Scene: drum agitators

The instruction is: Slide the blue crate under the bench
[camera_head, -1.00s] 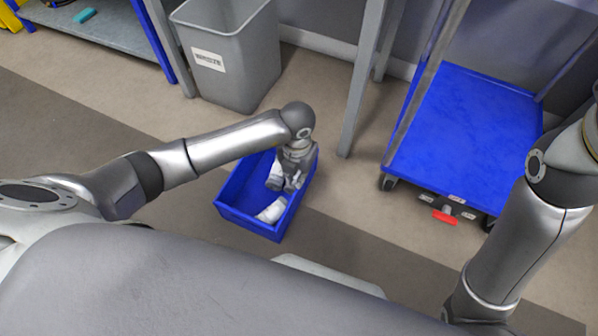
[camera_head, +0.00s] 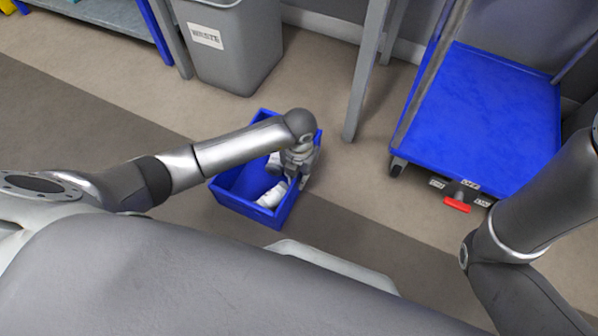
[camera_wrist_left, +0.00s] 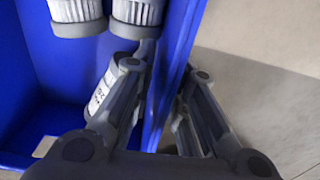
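The blue crate (camera_head: 238,206) sits on the floor, left of my view's centre, with several white cylindrical filters (camera_head: 271,194) inside. In the left wrist view its blue wall (camera_wrist_left: 168,75) runs between the two fingers of my left gripper (camera_wrist_left: 165,95). One finger is inside the crate and the other outside. The fingers are close together and look shut on the right wall; the arm hides part of the crate in the head view. Grey legs (camera_head: 368,75) stand behind the crate, but the top they carry is out of view. My right gripper is out of view.
A grey waste bin (camera_head: 235,50) stands behind the crate. A blue-framed shelf unit (camera_head: 110,18) is at upper left. Floor between the bin and the grey legs is clear.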

